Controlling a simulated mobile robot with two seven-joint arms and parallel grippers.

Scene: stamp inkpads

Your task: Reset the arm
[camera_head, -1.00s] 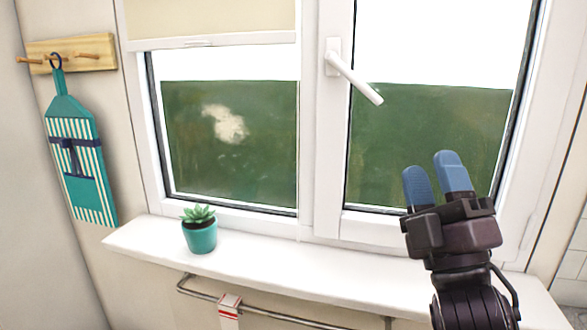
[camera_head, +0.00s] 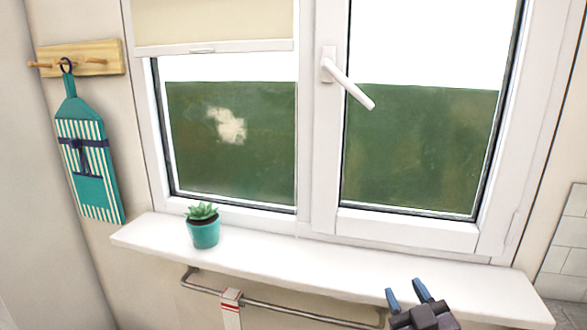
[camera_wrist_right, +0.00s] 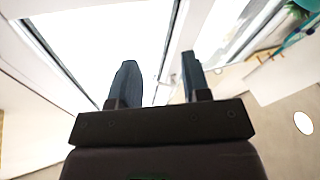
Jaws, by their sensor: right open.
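My right gripper (camera_head: 407,292) is low at the bottom of the head view, in front of the windowsill's lower edge. Its two blue fingers stand apart with nothing between them. In the right wrist view the gripper (camera_wrist_right: 158,85) also shows as two separate dark blue fingers, open and empty. The window handle (camera_head: 347,84) is white and tilts down to the right, well above the gripper. My left gripper is not in view.
A white windowsill (camera_head: 300,262) runs under the window. A teal potted succulent (camera_head: 204,232) stands on its left part. A metal rail (camera_head: 275,309) with a red-and-white cloth (camera_head: 231,303) is below.

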